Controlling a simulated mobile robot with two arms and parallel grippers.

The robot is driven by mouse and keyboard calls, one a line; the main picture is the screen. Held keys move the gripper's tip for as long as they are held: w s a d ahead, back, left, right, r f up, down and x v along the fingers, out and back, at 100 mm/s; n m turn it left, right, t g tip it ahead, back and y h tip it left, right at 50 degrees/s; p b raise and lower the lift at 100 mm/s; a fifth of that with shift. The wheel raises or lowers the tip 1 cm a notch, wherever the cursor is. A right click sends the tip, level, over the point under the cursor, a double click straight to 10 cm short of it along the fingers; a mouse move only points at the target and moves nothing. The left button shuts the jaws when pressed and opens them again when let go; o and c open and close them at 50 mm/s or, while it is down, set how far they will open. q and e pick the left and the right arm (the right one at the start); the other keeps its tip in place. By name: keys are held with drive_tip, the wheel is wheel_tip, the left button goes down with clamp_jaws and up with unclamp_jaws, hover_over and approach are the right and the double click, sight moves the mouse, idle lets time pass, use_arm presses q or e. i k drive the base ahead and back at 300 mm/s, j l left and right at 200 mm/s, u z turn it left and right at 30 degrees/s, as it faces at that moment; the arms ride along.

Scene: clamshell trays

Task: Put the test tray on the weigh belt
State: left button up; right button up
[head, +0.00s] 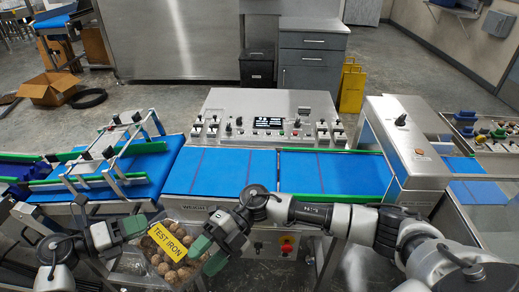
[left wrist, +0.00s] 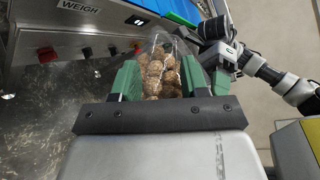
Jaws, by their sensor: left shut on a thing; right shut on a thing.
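The test tray (head: 158,262) is a clear clamshell of brown round pieces with a yellow label reading TEST IRON. It is held in front of the machine, below the belt's front edge, and looks tilted. My left gripper (head: 136,229) is shut on its left side and my right gripper (head: 211,250) on its right side. In the left wrist view the tray (left wrist: 168,72) sits between the green fingers of my left gripper (left wrist: 162,82). The weigh belt (head: 217,168) is a bare blue belt behind the tray, with a partly hidden weigh label on its front.
A blue infeed belt (head: 150,166) with metal guide rails adjoins on the left. Another bare blue belt (head: 330,174) lies to the right, before a grey housing (head: 405,150). A control panel (head: 268,122) stands behind the belts. Red buttons (head: 287,243) are on the machine front.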

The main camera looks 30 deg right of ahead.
sight(209, 169)
drive_tip(key=i+l+z, duration=0.15)
drive_tip(key=i, duration=0.35)
drive_tip(key=i+l+z, duration=0.1)
drive_tip(key=i+l, duration=0.2)
drive_tip(key=i, duration=0.25)
